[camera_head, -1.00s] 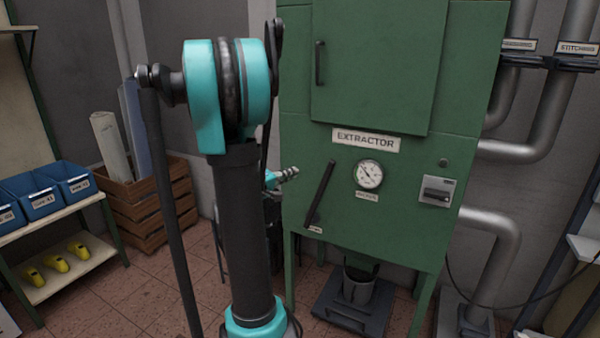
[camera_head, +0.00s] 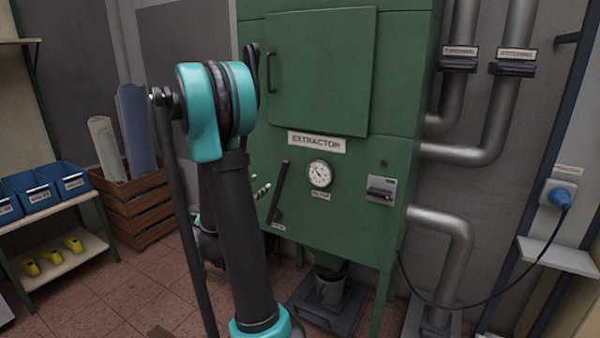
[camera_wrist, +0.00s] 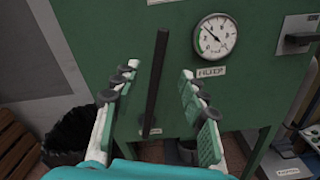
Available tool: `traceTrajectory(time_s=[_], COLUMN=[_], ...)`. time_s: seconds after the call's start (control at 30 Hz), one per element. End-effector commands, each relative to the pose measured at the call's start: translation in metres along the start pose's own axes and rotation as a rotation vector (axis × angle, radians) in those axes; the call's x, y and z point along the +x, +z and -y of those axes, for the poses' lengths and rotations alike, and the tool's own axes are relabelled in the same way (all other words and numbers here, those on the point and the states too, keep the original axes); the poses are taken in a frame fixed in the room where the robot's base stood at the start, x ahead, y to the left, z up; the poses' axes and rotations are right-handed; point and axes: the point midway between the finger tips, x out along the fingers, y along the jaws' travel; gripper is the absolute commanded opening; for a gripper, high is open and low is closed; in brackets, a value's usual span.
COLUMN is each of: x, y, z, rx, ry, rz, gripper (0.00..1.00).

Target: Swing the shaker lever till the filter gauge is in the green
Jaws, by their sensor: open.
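The shaker lever (camera_head: 278,192) is a dark bar on the green extractor's front, left of the gauge, tilted in the head view. In the wrist view the lever (camera_wrist: 155,82) looks nearly upright and appears between my fingers. The filter gauge (camera_head: 319,174) is a round white dial. In the wrist view the gauge (camera_wrist: 215,35) has a green band at its left; the needle points up and left, seemingly above the band. My gripper (camera_wrist: 158,72) is open, its fingers on either side of the lever in the picture; contact is not visible. In the head view my arm partly hides it.
The extractor cabinet (camera_head: 350,230) stands on legs over a dark base. A switch box (camera_head: 381,190) is right of the gauge. Grey pipes (camera_head: 450,225) run at the right. A wooden crate (camera_head: 135,205) and a shelf with blue bins (camera_head: 70,182) are at the left.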

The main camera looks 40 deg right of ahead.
Motion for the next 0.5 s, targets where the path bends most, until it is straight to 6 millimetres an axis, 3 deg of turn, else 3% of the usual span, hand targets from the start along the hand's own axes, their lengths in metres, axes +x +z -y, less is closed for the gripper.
traceTrajectory(time_s=[0.23,0.5], x=[0.011,0.061], y=[-0.002,-0.001], z=[-0.003,-0.002], rx=[-0.048,-0.045], ry=[0.003,0.001], rz=[0.001,0.002], gripper=[0.43,0.43])
